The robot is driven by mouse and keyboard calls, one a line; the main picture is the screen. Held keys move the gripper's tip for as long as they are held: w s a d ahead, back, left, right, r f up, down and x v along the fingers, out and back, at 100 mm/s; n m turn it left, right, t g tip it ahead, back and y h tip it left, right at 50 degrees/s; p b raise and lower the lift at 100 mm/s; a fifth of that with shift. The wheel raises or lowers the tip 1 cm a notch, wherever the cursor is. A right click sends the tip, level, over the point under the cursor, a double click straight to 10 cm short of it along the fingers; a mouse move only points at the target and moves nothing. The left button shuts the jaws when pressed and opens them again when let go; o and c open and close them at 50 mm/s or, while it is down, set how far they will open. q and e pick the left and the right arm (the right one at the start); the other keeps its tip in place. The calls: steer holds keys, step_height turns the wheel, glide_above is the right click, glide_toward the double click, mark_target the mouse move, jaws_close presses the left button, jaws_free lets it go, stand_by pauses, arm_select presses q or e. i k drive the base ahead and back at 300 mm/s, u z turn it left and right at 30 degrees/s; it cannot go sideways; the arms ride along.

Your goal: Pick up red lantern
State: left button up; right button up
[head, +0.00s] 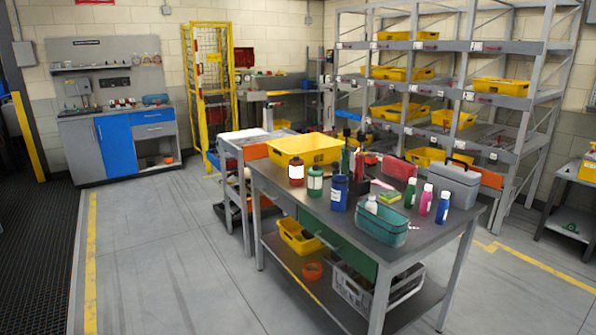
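The red lantern (296,172) is small, with a red top and base and a pale middle. It stands upright near the left edge of the grey workbench (385,252), just in front of a yellow bin (305,149). A green lantern-like item (315,182) and a blue one (338,192) stand in a row to its right, apart from it. Neither of my grippers shows in the head view.
A teal basket (382,226) with a white bottle, a grey toolbox (453,184), a red case (398,168) and several coloured bottles share the bench top. Storage racks (440,90) stand behind. The floor left of the bench is clear.

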mark_target(296, 168)
steer(key=u, duration=0.95)
steer(key=k, duration=1.15)
steer(key=u, duration=0.95)
steer(key=i, duration=1.3)
steer(key=z, duration=0.45)
steer(key=i, duration=1.35)
steer(key=z, duration=0.45)
steer(key=i, duration=1.35)
steer(key=z, duration=0.7)
steer(key=i, duration=1.4)
steer(key=z, duration=0.8)
